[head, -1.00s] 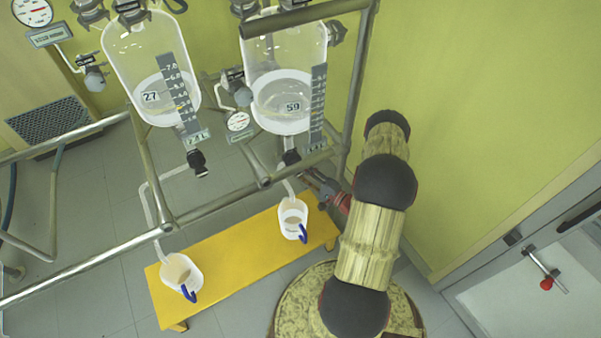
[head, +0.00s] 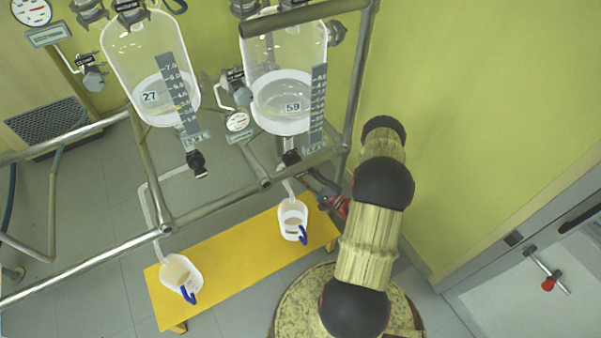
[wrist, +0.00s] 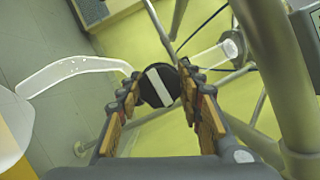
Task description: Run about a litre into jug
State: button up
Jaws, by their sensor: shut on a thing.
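The right glass reactor (head: 287,65), with tag 58 or 59, holds clear liquid in its lower part, beside a numbered scale (head: 317,105). Its black bottom valve knob (wrist: 159,86) bears a white stripe, slanted in the wrist view. My gripper (wrist: 160,90) has a finger on each side of the knob and is shut on it. In the head view my gripper (head: 304,171) is partly hidden by the frame. Below, a white jug (head: 292,221) with a blue handle stands on a yellow bench, some liquid inside. A clear outlet tube (wrist: 75,70) leads towards the jug.
The left reactor (head: 150,65), tagged 27, has its own black valve (head: 197,163) and a second jug (head: 180,277). Metal frame rails (head: 95,258) cross in front of the reactors. The yellow bench (head: 235,252) is clear between the jugs. A yellow-green wall is at the right.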

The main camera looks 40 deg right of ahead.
jog(key=o, duration=1.2)
jog(key=s, duration=0.4)
jog(key=s+d+f, duration=0.1)
jog(key=s, duration=0.3)
jog(key=s+f, duration=0.1)
jog(key=s, duration=0.2)
jog(key=shift+s+d, duration=0.25)
jog(key=shift+s, duration=0.15)
